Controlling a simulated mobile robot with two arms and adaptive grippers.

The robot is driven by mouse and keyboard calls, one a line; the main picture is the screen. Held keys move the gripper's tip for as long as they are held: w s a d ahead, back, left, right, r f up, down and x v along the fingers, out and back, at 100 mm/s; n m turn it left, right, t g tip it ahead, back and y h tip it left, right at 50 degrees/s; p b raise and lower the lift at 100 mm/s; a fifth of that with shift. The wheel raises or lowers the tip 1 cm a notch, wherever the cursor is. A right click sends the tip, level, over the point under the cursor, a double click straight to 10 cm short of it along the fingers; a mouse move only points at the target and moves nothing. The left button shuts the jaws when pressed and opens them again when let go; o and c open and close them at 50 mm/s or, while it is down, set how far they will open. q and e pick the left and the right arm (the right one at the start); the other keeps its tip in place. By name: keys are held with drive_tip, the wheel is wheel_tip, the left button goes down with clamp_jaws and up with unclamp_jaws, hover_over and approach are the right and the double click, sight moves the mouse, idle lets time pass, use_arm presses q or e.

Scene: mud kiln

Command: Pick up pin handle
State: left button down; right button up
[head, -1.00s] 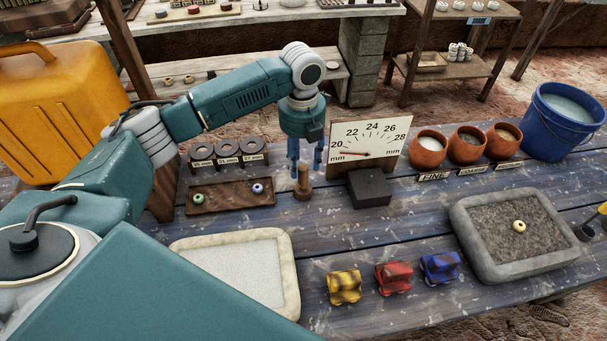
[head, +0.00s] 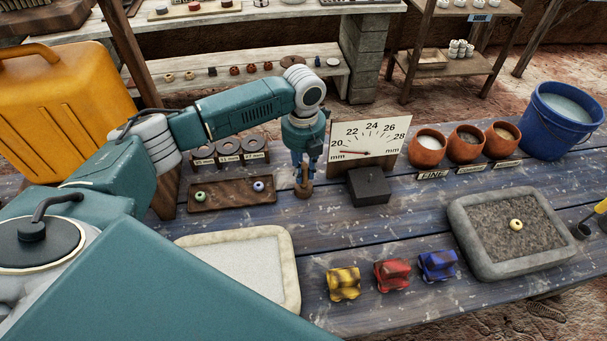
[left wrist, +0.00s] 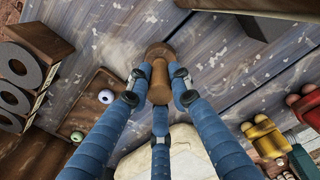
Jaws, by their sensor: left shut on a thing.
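The pin handle (head: 304,189) is a small brown wooden piece with a wider round base, upright on the blue plank table. In the left wrist view the pin handle (left wrist: 160,70) stands between the fingers. My left gripper (head: 304,172) is above it, pointing down, its blue fingers closed around the upper shaft. In the left wrist view my left gripper (left wrist: 158,85) has its fingertips against the wood from the sides. The base appears to rest on the table. My right gripper is not in view.
A gauge board (head: 368,142) and dark block (head: 368,186) stand close to the right. A wooden bead tray (head: 232,197) lies to the left. A pale tray (head: 250,262), coloured blocks (head: 392,276) and a grey gravel tray (head: 470,248) lie nearer the front.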

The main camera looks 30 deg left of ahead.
use_arm(q)
drive_tip(key=shift+r, duration=0.4)
wheel_tip(320, 180, up, 19)
drive_tip(key=b, duration=0.2)
drive_tip(key=shift+r, duration=0.15)
